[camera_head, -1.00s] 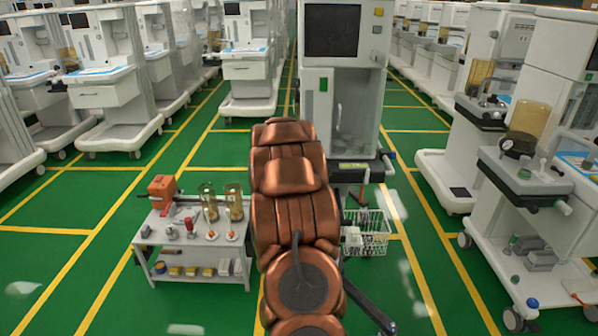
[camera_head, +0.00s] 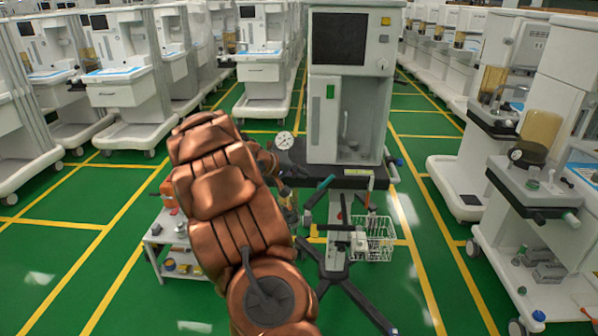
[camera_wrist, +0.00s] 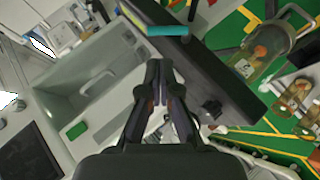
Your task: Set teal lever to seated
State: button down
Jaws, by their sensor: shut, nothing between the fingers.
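The teal lever (camera_head: 326,184) shows as a short slanted bar at the front of the middle machine's dark shelf (camera_head: 352,179). In the wrist view the teal lever (camera_wrist: 168,30) lies along the end of the same dark shelf (camera_wrist: 215,75), above my fingertips in the picture. My gripper (camera_wrist: 157,70) is shut and empty, with its fingers together. A gap shows between the fingertips and the lever. In the head view my copper arm reaches toward the left of the shelf and hides the gripper.
A round gauge (camera_head: 284,140) sits at the shelf's left end. A wire basket (camera_head: 372,240) hangs low on the machine's right. A small white table (camera_head: 155,243) stands left, partly behind my arm. More machines line both sides; green floor is open between them.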

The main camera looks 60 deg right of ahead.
aim_at(327, 180)
jog(key=p+x, duration=0.2)
jog(key=x, duration=0.9)
jog(key=shift+a+f, duration=0.1)
